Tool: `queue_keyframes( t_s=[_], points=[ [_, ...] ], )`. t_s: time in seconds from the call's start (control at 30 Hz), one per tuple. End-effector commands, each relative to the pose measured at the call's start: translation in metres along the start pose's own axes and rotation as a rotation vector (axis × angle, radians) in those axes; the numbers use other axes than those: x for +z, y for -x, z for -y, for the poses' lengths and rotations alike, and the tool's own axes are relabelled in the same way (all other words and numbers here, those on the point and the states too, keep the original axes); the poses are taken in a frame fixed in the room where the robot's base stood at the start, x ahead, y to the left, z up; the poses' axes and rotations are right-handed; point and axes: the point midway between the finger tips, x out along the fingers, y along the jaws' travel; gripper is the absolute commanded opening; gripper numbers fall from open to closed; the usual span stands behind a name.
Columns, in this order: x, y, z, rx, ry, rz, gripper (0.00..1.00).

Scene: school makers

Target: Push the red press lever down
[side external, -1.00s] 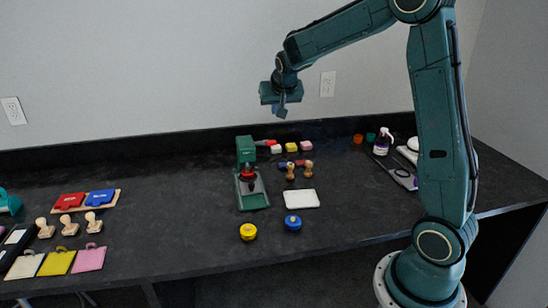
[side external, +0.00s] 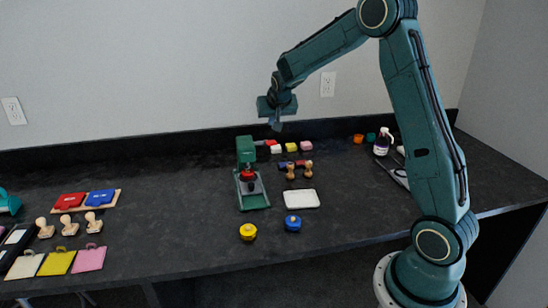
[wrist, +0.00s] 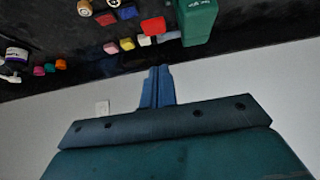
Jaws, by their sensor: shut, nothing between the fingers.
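The green press (side external: 246,152) stands upright on the dark bench, with a red stamp part (side external: 248,175) below its head. The red press lever (side external: 266,142) sticks out to the right from the top of the press, roughly level. In the wrist view the press (wrist: 198,22) is at the top, right of centre. A red piece beside it (wrist: 153,26) looks like the lever's grip. My gripper (side external: 275,126) is shut and empty, in the air above the lever's end and apart from it in the side view. Its closed fingers (wrist: 160,70) point toward the bench in the wrist view.
White, yellow and pink blocks (side external: 291,147) stand close behind the lever's end. Wooden-handled stamps (side external: 308,168) and a white pad (side external: 301,198) are right of the press. Yellow (side external: 248,232) and blue (side external: 293,223) round pieces lie in front.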

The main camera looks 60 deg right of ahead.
Motion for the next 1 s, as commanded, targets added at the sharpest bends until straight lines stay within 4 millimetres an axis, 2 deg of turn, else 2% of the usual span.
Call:
queue_keyframes(
  t_s=[0.23,0.4,0.63,1.0],
  points=[
    [0.002,-0.034,-0.001,0.001,0.000,0.002,0.00],
    [0.018,-0.048,0.000,0.001,0.000,0.003,0.00],
    [0.028,-0.057,0.000,0.000,0.001,0.001,0.00],
    [0.029,-0.058,0.000,0.000,0.000,0.000,0.00]
  ],
)
